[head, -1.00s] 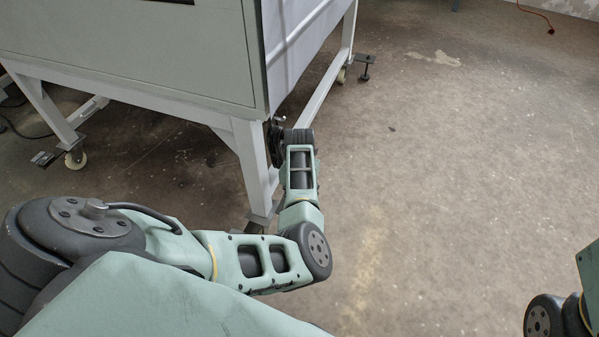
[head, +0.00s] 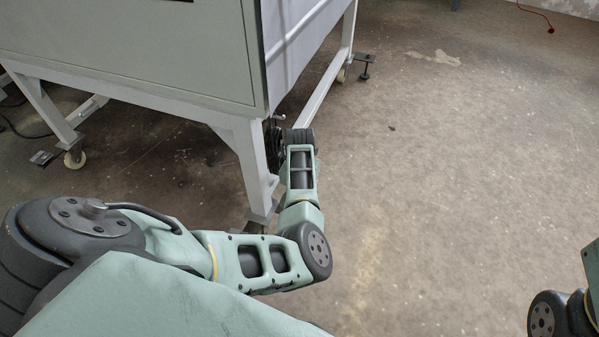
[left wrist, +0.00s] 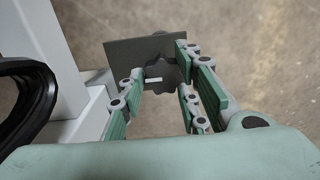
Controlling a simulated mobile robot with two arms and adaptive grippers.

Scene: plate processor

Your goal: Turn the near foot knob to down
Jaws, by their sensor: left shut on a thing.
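The near foot knob (left wrist: 167,70) is a dark, lobed knob with a small white mark, in the upper middle of the left wrist view. A dark square plate (left wrist: 130,48) lies beyond it. My left gripper (left wrist: 160,73) is shut on the knob, with a green-padded finger on either side. In the head view my left arm reaches down beside the near leg (head: 250,157) of the machine, and it hides the gripper and knob. My right gripper is out of view; only part of my right arm shows at the right edge.
The grey machine cabinet (head: 130,55) stands above on a pale frame. Another foot (head: 364,67) is at the far right leg, and a caster (head: 75,159) is at the left leg. The floor (head: 450,180) to the right is clear.

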